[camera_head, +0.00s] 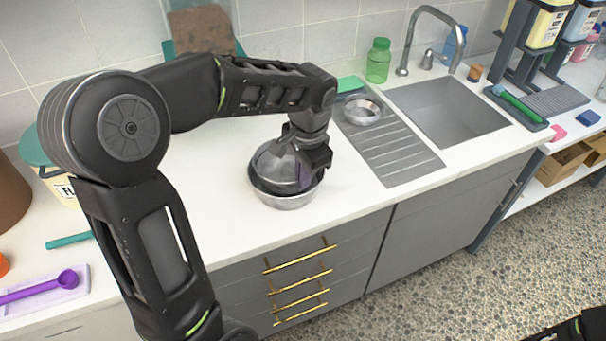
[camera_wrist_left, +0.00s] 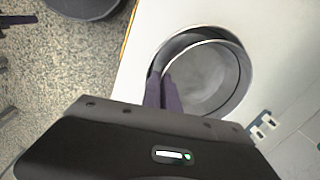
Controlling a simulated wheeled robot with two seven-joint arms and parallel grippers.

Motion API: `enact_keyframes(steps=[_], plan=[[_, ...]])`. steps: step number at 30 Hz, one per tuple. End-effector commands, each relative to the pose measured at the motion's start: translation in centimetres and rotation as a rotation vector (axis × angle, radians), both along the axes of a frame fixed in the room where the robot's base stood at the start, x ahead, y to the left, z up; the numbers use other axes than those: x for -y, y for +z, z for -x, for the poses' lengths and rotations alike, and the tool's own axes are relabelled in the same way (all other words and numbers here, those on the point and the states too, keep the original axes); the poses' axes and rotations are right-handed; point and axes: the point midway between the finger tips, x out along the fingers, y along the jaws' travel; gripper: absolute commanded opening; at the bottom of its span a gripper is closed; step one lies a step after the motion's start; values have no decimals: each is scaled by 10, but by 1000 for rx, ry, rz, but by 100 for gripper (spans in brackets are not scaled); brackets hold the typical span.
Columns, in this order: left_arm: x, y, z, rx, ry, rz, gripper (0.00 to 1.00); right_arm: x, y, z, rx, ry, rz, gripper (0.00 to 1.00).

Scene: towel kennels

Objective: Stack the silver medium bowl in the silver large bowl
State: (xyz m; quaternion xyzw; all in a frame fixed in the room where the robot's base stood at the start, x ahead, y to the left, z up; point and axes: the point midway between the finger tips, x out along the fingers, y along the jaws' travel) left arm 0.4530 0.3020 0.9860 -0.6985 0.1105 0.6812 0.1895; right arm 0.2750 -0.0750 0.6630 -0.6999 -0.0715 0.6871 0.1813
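The silver large bowl (camera_head: 287,202) stands on the white counter, left of the drainboard; part of its rim shows in the left wrist view (camera_wrist_left: 168,48). The silver medium bowl (camera_head: 273,168) is inside the large bowl's outline, tilted in the head view. It fills most of the large bowl's opening in the left wrist view (camera_wrist_left: 210,82). My left gripper (camera_head: 305,172) is at the medium bowl's right side. Its purple fingers (camera_wrist_left: 163,92) are close together with the medium bowl's rim between them. Whether the medium bowl touches the large bowl's bottom is hidden. My right gripper is out of view.
A small silver bowl (camera_head: 362,110) sits on the drainboard (camera_head: 397,155) beside the sink (camera_head: 450,108). A green bottle (camera_head: 378,60) stands behind. A purple scoop (camera_head: 40,288) lies at the left. The counter around the large bowl is clear.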

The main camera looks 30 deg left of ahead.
Motion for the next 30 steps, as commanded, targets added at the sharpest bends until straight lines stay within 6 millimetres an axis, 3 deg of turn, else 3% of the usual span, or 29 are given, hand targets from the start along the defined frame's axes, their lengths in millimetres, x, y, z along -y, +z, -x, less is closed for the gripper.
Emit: enact_keyframes(steps=[20,27,30], plan=[[0,-12,0,0,0,0,0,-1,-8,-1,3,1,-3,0],[0,-12,0,0,0,0,22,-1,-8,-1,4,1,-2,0],[0,-12,0,-1,0,0,25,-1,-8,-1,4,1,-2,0]])
